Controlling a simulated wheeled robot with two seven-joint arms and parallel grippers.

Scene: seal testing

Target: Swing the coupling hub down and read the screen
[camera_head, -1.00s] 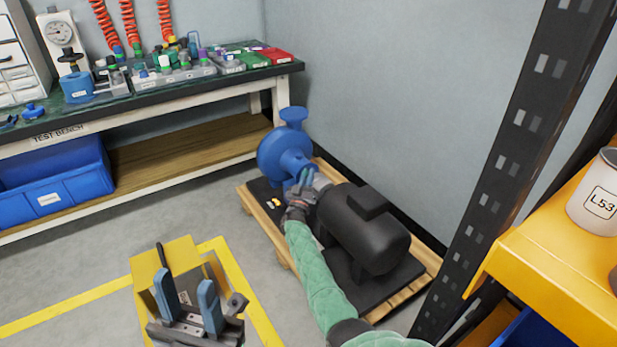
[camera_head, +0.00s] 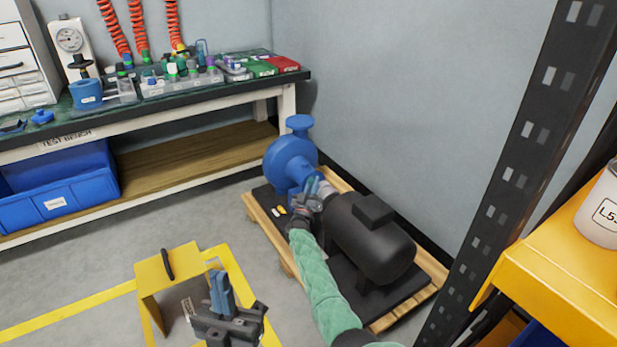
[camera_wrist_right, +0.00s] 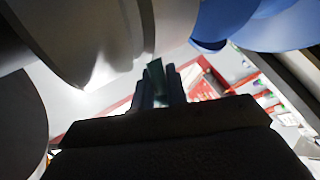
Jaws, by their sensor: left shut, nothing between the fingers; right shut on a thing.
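The blue pump (camera_head: 290,160) and black motor (camera_head: 372,240) sit on a wooden pallet. Between them is the silver coupling hub (camera_head: 324,187), partly hidden by my right gripper (camera_head: 308,187). That gripper is at the coupling, at the end of the green-sleeved arm. In the right wrist view its fingers (camera_wrist_right: 158,85) are shut on a thin green piece (camera_wrist_right: 156,74); I cannot tell what it belongs to. Grey rounded metal (camera_wrist_right: 95,40) fills that view's upper left. My left gripper (camera_head: 220,290) is shut and empty, in front of the yellow cover. I see no readable screen.
A yellow cover with a black handle (camera_head: 165,280) stands on the floor at lower left. The test bench (camera_head: 200,95) carries a gauge and several parts. A black rack post (camera_head: 525,130) and yellow shelf (camera_head: 560,260) are at right. Small yellow pieces (camera_head: 278,211) lie on the pump base.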

